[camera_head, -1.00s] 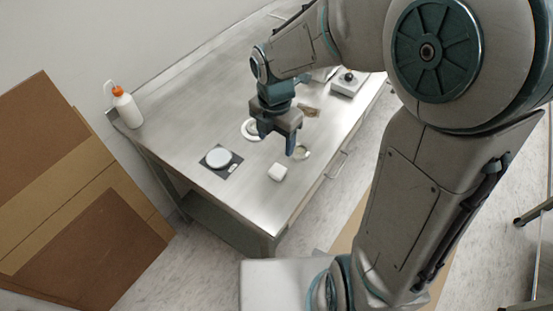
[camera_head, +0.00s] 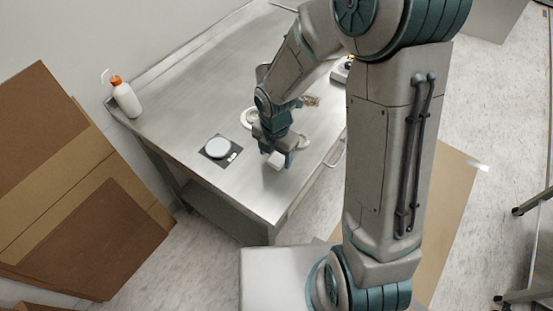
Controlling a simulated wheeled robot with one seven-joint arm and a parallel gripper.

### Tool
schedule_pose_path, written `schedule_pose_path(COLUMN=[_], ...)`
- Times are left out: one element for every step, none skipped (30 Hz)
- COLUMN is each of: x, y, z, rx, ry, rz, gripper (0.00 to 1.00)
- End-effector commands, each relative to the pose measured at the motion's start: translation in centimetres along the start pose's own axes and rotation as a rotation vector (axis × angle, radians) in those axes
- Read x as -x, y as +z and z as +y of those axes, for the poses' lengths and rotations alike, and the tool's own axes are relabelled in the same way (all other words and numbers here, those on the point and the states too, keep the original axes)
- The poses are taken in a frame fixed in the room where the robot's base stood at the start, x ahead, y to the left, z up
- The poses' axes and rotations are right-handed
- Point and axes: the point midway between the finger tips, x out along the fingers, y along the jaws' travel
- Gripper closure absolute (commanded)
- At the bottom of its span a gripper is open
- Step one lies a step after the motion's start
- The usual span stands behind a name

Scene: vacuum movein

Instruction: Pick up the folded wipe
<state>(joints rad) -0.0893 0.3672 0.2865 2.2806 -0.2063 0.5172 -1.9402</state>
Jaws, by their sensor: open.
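The folded wipe (camera_head: 275,162) is a small white block lying on the steel table, near its front right edge. My gripper (camera_head: 276,158) is low over the table, pointing down, with its fingers open around or just above the wipe. The fingers and the wrist hide part of the wipe. I cannot tell whether the fingers touch it.
The steel table (camera_head: 195,105) has a dark pad with a white disc (camera_head: 217,147) left of my gripper. A white ring (camera_head: 249,117) lies behind it, and another round item (camera_head: 304,142) to its right. A white bottle with an orange cap (camera_head: 126,99) stands at the back left.

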Motion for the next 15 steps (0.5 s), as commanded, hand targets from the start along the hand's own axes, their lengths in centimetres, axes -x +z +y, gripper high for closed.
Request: schedule_pose_path(x=[-0.7, -1.1, -1.4, -1.7, -1.9, -2.0, -2.1, -2.1, -2.1, -2.1, -2.1, -2.1, -2.1, -2.1, -2.1], y=[-0.1, -0.1, -0.1, -0.1, -0.1, 0.0, 0.0, 0.0, 0.0, 0.0, 0.0, 0.0, 0.0, 0.0, 0.0], z=[0.0, 0.0, 0.0, 0.0, 0.0, 0.0, 0.0, 0.0, 0.0, 0.0, 0.0, 0.0, 0.0, 0.0, 0.0], rx=[0.003, 0.003, 0.003, 0.003, 0.003, 0.002, 0.002, 0.002, 0.002, 0.001, 0.001, 0.001, 0.001, 0.001, 0.001], ry=[-0.003, -0.002, -0.003, -0.002, -0.001, 0.0, 0.0, 0.0, 0.0, 0.001, 0.001, 0.001, 0.001, 0.001, 0.001], rz=[0.003, 0.002, 0.002, 0.001, 0.001, 0.001, 0.0, 0.0, 0.0, 0.0, 0.0, 0.0, 0.0, 0.0, 0.0], gripper=[0.36, 0.36, 0.36, 0.36, 0.36, 0.36, 0.36, 0.36, 0.36, 0.36, 0.36, 0.36, 0.36, 0.39, 0.5])
